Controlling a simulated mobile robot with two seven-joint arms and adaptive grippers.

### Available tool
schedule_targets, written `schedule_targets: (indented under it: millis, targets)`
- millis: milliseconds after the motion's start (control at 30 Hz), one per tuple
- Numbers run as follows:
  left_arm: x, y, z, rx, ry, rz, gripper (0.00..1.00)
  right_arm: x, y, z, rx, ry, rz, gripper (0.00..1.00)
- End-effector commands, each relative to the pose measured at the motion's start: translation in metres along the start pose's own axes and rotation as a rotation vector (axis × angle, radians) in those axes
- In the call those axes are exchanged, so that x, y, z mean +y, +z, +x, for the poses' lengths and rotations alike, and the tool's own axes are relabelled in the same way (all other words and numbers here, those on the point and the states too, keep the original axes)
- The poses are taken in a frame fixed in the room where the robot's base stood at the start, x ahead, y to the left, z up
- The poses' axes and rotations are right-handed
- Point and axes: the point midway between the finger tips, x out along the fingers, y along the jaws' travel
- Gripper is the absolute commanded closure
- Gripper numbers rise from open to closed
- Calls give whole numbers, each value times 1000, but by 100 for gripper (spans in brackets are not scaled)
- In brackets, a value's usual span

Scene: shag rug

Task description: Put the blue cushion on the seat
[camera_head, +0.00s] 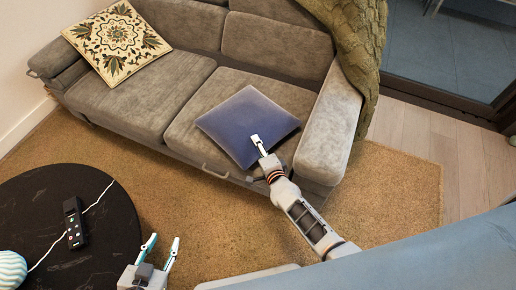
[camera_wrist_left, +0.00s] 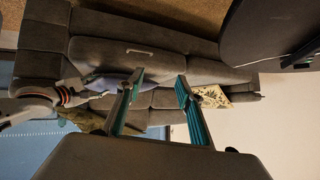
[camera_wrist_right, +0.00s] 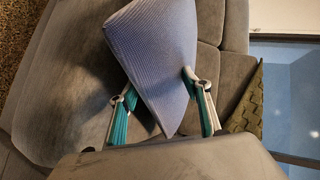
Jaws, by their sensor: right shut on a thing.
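The blue cushion (camera_head: 247,122) is over the right seat of the grey sofa (camera_head: 190,100) in the head view. My right gripper (camera_head: 258,142) is at its front edge. In the right wrist view the cushion (camera_wrist_right: 155,55) has one corner between the two fingers of my right gripper (camera_wrist_right: 158,100), which is shut on it. I cannot tell whether its underside rests fully on the seat. My left gripper (camera_head: 160,248) is open and empty beside the round table. Its spread fingers (camera_wrist_left: 160,92) also show in the left wrist view.
A patterned cushion (camera_head: 116,42) leans at the sofa's left end. A green knitted throw (camera_head: 358,45) hangs over the right armrest (camera_head: 328,125). The black round table (camera_head: 95,240) at lower left holds a dark device (camera_head: 74,222) and a striped ball-like object (camera_head: 10,270). Rug (camera_head: 200,205) lies clear between.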

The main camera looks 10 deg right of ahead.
Motion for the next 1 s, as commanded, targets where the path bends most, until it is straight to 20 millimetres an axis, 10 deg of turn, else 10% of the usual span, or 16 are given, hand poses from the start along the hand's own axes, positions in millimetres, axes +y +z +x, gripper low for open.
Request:
schedule_targets:
  millis: [100, 133, 167, 633, 1000]
  targets:
    - [-1, -3, 0, 5, -1, 1, 63, 0, 0, -1, -2, 2, -3, 100]
    - [-1, -3, 0, 5, -1, 1, 63, 2, 1, -1, -3, 5, -4, 44]
    - [-1, -3, 0, 5, -1, 0, 63, 2, 1, -1, -3, 5, -4, 37]
    - [-1, -6, -1, 8, 0, 0, 63, -1, 0, -7, -2, 2, -3, 34]
    - [-4, -25, -10, 26, 0, -13, 63, -5, 0, -70, -1, -1, -2, 34]
